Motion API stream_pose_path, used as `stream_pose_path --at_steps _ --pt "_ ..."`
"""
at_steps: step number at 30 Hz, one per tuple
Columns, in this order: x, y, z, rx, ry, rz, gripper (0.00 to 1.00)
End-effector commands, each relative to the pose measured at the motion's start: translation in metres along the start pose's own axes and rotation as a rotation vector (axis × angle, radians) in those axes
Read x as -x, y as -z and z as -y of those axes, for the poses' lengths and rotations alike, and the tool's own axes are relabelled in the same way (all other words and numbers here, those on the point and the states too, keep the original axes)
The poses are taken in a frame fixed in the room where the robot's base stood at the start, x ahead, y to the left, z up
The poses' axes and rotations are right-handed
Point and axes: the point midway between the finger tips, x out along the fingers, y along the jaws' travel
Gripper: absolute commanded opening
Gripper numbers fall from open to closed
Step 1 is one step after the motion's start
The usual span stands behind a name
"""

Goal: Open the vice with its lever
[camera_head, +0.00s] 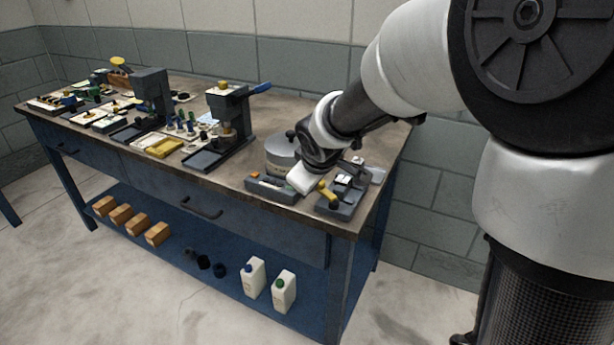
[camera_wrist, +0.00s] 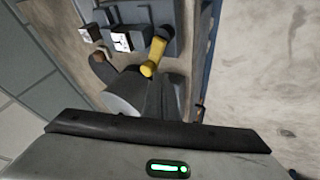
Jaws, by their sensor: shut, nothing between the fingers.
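The vice (camera_head: 341,204) is a dark grey block at the right front corner of the bench, with a yellow lever (camera_head: 327,193) on its near left side. In the wrist view, the yellow lever (camera_wrist: 154,57) lies at the edge of the grey vice body (camera_wrist: 147,16). My gripper (camera_head: 304,180) hangs just left of the lever, low over the bench. In the wrist view, my gripper (camera_wrist: 163,88) shows as dark fingers just below the lever's end, shut and empty. I cannot tell whether they touch the lever.
A silver round pot (camera_head: 281,152) stands close behind my gripper. Two presses, the nearer with a blue handle (camera_head: 262,88), stand further left. The bench's front edge (camera_head: 285,209) is close.

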Motion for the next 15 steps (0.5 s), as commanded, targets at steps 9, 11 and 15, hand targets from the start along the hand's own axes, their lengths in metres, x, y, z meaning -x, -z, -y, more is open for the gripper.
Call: stream_pose_path --at_steps 9,11,15 --pt "-0.0035 0.0017 -0.0061 0.001 -0.001 -0.001 0.0" --pt "-0.0038 0.0018 -0.0065 0.001 -0.001 -0.001 0.0" --pt "-0.0042 0.0019 -0.007 0.001 -0.001 -0.001 0.0"
